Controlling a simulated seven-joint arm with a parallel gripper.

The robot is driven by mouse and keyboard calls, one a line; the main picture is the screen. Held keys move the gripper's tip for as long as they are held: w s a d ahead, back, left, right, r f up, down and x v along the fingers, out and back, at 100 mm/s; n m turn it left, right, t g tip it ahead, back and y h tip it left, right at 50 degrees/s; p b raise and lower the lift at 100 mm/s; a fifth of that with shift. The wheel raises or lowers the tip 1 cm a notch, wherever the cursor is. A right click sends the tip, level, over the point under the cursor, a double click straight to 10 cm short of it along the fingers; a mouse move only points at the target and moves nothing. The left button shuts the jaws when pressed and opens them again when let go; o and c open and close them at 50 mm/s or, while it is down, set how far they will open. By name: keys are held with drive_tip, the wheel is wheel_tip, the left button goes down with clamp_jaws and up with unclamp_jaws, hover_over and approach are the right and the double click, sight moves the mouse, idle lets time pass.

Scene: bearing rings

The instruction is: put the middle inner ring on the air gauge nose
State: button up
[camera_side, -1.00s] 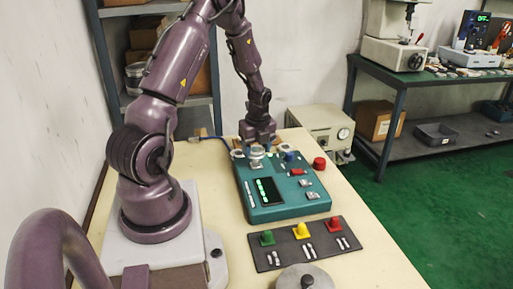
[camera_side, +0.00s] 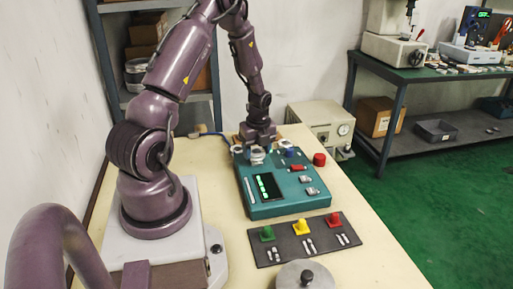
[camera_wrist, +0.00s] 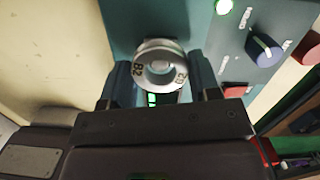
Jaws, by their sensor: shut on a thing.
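The silver inner ring (camera_wrist: 161,66), with dark markings on its face, sits between the two fingers of my gripper (camera_wrist: 160,85) in the wrist view. My gripper is shut on it. In the side view my gripper (camera_side: 258,148) is low at the far end of the teal air gauge (camera_side: 275,206), and the silver ring (camera_side: 257,158) shows there at the nose position. The nose itself is mostly hidden by the ring and fingers; I cannot tell how far the ring is over it.
A blue knob (camera_wrist: 264,47) and a red button (camera_side: 319,159) are close on the right. A dark plate (camera_side: 304,240) with green, yellow and red pieces lies in front.

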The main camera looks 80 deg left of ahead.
drive_tip(key=shift+f, duration=0.75)
idle(1.0)
drive_tip(key=o, duration=1.1)
drive_tip(key=shift+r, duration=0.1)
drive_tip(key=shift+r, duration=3.7)
